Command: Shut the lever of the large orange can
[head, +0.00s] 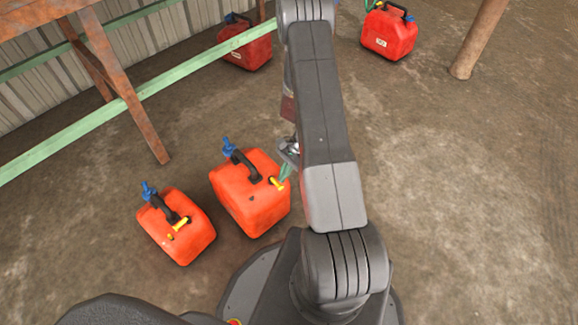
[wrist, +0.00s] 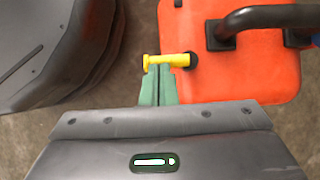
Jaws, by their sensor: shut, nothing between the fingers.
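The large orange can (head: 250,205) stands upright on the floor left of my arm, with a black handle and a blue cap. Its yellow lever (head: 277,183) is on the near right part of the top. In the wrist view the lever (wrist: 168,61) runs left from a dark round pivot and sticks out past the can's edge. My gripper (head: 285,171) is shut and empty. Its green fingertips (wrist: 159,72) are right at the lever's outer part; whether they touch it I cannot tell. The can's right side is partly behind my gripper.
A smaller orange can (head: 180,240) with its own yellow lever stands just left. Red cans (head: 390,34) (head: 247,50) stand farther back. A green rail (head: 110,110), a rusty post (head: 125,85) and a wooden pole (head: 478,40) border the area. The floor at right is clear.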

